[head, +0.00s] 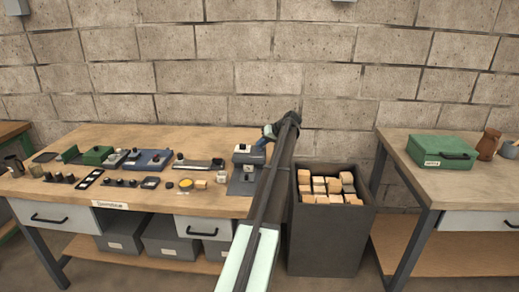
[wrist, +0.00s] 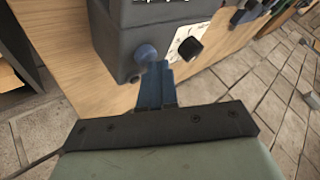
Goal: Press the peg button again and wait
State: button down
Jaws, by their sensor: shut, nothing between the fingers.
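A dark grey box-shaped device (head: 244,172) stands at the right end of the left workbench, partly behind my arm. In the wrist view the device (wrist: 117,35) carries a round blue button (wrist: 146,54) and, beside it, a white dial plate with a black knob (wrist: 189,48). Lettering at the top edge is cut off, so I cannot read which control is the peg button. My gripper (wrist: 157,68) has its blue fingers shut and empty, with the tips just beside the blue button. I cannot tell whether they touch it. In the head view my gripper (head: 261,141) is above the device.
A dark bin (head: 330,240) of wooden blocks stands right of the workbench (head: 130,139). Several small parts and fixtures lie along the bench to the left of the device. A second table (head: 400,174) at right holds a green case (head: 440,150). A block wall is behind.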

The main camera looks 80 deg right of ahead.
aim_at(262, 148)
jog(key=shift+f, duration=0.15)
dwell(0.5)
jog(key=shift+r, duration=0.95)
jog(key=shift+r, duration=0.1)
jog(key=shift+r, duration=2.45)
